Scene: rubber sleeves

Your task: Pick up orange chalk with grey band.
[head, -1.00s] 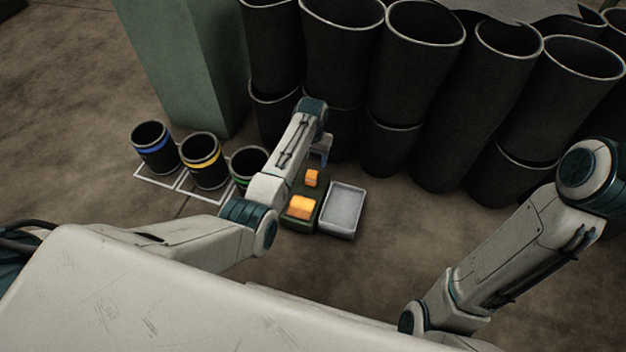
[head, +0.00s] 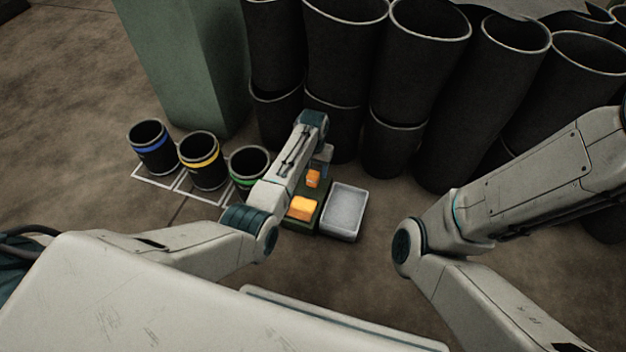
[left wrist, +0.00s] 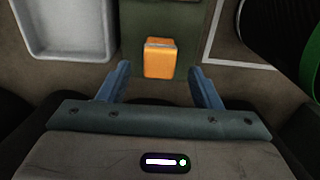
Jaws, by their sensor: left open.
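The orange chalk (left wrist: 158,62) shows in the left wrist view as an orange block with a thin grey band near its far end. It rests on a dark green tray (left wrist: 190,22). My left gripper (left wrist: 159,72) is open, with its two blue fingers on either side of the chalk's near end in the picture; I cannot tell how high above it they are. In the head view the chalk (head: 313,179) sits just below my left gripper (head: 322,160). A larger orange block (head: 302,208) lies nearer on the same tray. My right gripper is out of view.
A grey empty tray (head: 345,208) stands right of the green one. Black bins with a blue band (head: 152,148), a yellow band (head: 203,162) and a green band (head: 248,166) stand left. Tall black sleeves (head: 345,60) line the back. Floor at front right is partly bare.

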